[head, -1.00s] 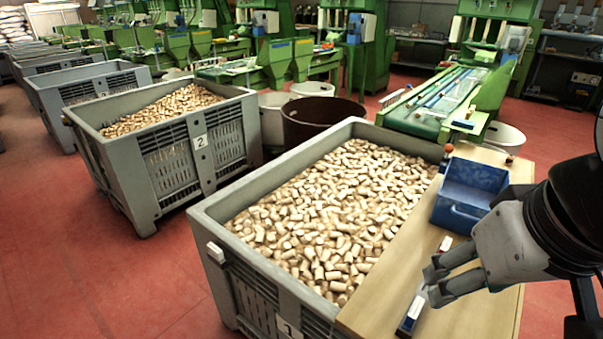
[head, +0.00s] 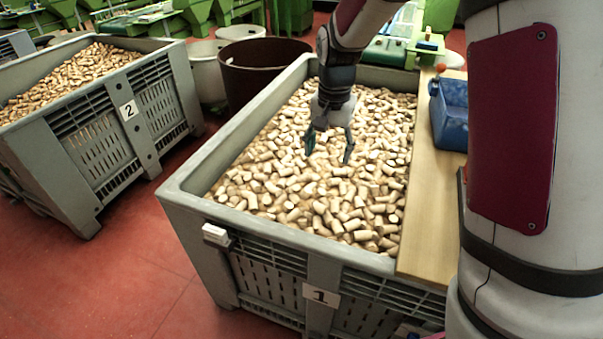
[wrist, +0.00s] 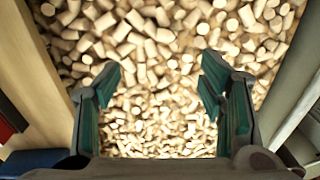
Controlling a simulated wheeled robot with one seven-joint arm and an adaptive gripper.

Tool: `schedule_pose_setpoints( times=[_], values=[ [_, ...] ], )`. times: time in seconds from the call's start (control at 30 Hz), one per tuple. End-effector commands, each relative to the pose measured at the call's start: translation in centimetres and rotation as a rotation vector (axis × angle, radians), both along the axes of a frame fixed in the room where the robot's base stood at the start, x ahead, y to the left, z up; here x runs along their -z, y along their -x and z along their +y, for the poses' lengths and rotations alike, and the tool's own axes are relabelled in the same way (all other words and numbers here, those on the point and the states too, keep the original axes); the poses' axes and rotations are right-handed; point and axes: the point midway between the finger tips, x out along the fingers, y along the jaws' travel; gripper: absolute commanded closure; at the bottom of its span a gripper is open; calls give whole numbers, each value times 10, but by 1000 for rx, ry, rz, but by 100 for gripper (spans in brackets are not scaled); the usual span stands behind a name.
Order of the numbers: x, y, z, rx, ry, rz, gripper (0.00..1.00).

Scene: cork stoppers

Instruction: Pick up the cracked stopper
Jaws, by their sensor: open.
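Many pale tan cork stoppers (head: 300,185) fill the grey crate marked 1 (head: 180,184). In the wrist view the corks (wrist: 165,85) lie below and between my fingers. I cannot tell a cracked stopper from the others at this size and blur. My gripper (head: 329,150) points down over the middle of the crate, above the corks. It is open and empty, and its two fingers are apart in the wrist view (wrist: 160,80).
A second grey crate marked 2 (head: 103,140) stands at left. A dark round tub (head: 250,72) is behind. Red floor lies between the crates.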

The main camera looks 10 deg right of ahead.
Motion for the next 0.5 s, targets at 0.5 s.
schedule_pose_setpoints(
  times=[0.5],
  values=[
    [124,-48,2,136,-3,68,37]
  ],
)
